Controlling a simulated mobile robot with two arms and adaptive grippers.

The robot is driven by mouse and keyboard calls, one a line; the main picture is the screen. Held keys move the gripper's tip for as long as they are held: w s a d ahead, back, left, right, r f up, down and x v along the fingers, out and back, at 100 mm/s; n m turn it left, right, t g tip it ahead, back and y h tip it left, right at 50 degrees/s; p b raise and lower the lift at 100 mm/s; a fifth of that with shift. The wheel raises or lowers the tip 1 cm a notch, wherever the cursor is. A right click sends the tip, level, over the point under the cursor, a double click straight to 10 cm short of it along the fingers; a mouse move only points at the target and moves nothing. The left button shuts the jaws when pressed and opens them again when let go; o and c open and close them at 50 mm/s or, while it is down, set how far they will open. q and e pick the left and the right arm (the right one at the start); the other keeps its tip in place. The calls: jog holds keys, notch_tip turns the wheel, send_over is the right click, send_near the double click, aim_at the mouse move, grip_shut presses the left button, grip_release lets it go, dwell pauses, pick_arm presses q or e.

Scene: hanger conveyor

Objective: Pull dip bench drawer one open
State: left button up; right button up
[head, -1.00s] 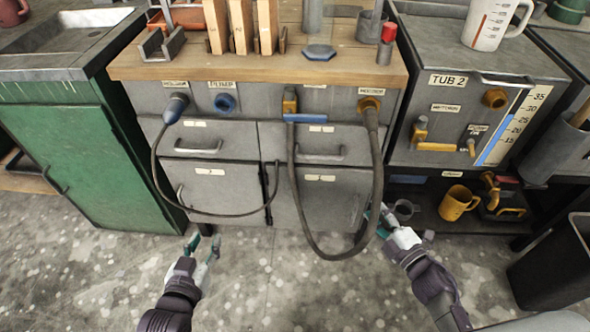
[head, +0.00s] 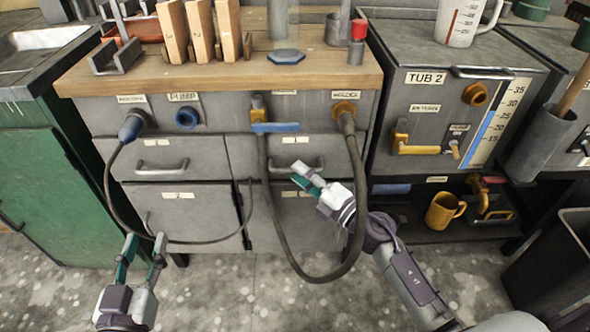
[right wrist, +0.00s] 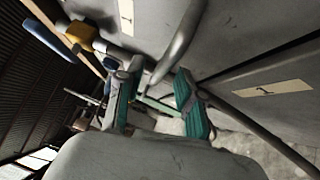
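The dip bench (head: 225,110) has two upper drawers side by side, both looking shut. The upper left drawer (head: 205,165) and the upper right drawer (head: 240,150) each have a bar handle and a small label; the label digits are too small to read in the head view. My right gripper (head: 303,177) is open at the upper right drawer's handle (head: 270,167). In the right wrist view this handle (right wrist: 180,45) runs toward the gap between the parted fingers (right wrist: 158,100); I cannot tell whether they touch. My left gripper (head: 142,252) is open and empty, low in front of the bench's left side.
A dark hose (head: 270,220) loops down across the bench front, beside my right gripper. A thinner cable (head: 110,195) hangs at the left. A blue-handled valve (head: 275,127) sits above the right drawer. A lower shelf with a yellow mug (head: 443,208) is to the right.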

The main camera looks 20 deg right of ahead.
jog(key=shift+x, duration=1.2)
grip_shut()
